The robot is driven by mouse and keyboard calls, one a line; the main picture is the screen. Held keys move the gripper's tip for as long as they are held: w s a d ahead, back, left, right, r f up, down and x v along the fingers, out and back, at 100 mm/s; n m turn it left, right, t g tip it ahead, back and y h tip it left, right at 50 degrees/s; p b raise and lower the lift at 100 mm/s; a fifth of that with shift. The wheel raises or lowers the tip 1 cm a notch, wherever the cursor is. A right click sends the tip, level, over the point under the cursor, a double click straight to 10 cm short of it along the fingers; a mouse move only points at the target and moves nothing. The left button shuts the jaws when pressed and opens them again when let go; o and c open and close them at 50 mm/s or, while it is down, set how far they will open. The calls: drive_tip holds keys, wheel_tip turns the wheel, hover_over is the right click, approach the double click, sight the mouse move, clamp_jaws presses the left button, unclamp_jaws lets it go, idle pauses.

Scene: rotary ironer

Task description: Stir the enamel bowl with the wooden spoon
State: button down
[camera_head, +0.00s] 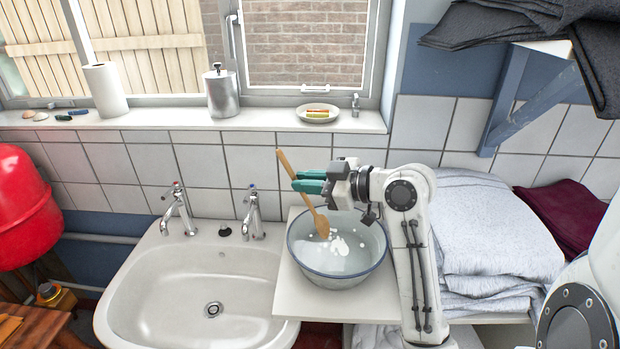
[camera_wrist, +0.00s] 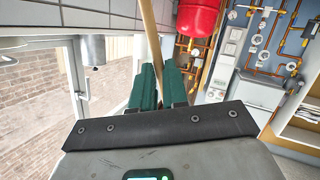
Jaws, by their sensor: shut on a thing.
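The enamel bowl (camera_head: 338,262) is white with a blue rim and stands on a white board beside the sink. It holds liquid with small white pieces floating in it. The wooden spoon (camera_head: 303,187) leans to the left, with its head low in the left part of the bowl. My gripper (camera_head: 300,182) comes from the right with green fingers, shut around the spoon's handle above the bowl. In the wrist view the handle (camera_wrist: 152,40) runs up between the fingers (camera_wrist: 158,75). The very tip of the spoon's head is hard to make out against the liquid.
The white sink (camera_head: 140,300) with two taps lies left of the bowl. Folded white linen (camera_head: 500,235) is stacked at the right, with dark red cloth (camera_head: 565,215) beyond. A tiled wall and a window sill (camera_head: 260,120) holding a canister (camera_head: 221,92) and a dish stand behind.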

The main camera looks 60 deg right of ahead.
sight(316, 211)
drive_tip(key=shift+s+d+f+b, duration=0.4)
drive_tip(key=shift+d+f+b, duration=0.15)
drive_tip(key=shift+f+b, duration=1)
drive_tip(key=shift+s+d+f+b, duration=0.4)
drive_tip(key=shift+d+f+b, duration=0.1)
drive_tip(key=shift+f+b, duration=1)
drive_tip(key=shift+s+d+f+b, duration=0.4)
drive_tip(key=shift+d+f+b, duration=0.15)
drive_tip(key=shift+f+b, duration=1)
drive_tip(key=shift+f, duration=0.15)
